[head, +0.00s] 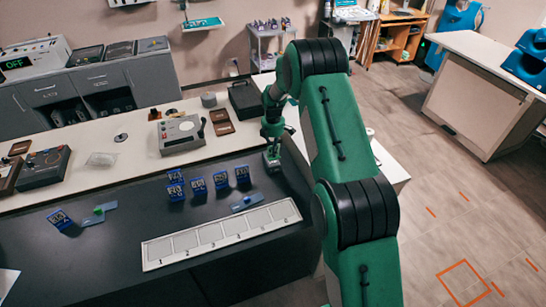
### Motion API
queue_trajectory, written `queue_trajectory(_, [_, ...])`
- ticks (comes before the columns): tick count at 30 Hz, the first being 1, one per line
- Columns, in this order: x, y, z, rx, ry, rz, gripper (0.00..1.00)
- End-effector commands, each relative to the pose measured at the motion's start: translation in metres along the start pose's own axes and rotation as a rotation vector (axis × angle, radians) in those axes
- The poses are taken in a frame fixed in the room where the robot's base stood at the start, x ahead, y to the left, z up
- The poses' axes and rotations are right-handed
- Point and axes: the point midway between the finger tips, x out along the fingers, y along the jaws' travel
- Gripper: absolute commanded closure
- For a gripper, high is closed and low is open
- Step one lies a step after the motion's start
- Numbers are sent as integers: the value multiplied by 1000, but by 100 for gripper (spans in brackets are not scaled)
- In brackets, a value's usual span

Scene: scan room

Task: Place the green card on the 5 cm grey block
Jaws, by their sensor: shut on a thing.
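My gripper (271,158) is at the far side of the dark table, pointing down near its back right. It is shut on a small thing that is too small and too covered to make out. I cannot pick out a green card for certain; a small green piece (98,210) shows on a flat blue-grey plate (99,215) at the left of the dark table. Another flat blue-grey plate (247,202) lies nearer the middle with a small piece on it. I cannot tell which thing is the 5 cm grey block.
Several blue marked blocks (198,186) stand on the dark table (130,240). A white numbered strip (222,234) lies along its front. A grey device (181,134) and dark trays stand on the light counter (130,165) behind. My arm covers the table's right end.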

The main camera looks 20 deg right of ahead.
Motion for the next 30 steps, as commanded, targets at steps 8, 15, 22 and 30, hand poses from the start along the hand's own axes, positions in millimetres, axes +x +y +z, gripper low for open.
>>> queue_trajectory(8, [1, 4, 1, 0, 0, 0, 100])
queue_trajectory(15, [5, 4, 1, 0, 0, -1, 100])
queue_trajectory(22, [28, 4, 1, 0, 0, -1, 100])
queue_trajectory(30, [35, 4, 1, 0, 0, 0, 100])
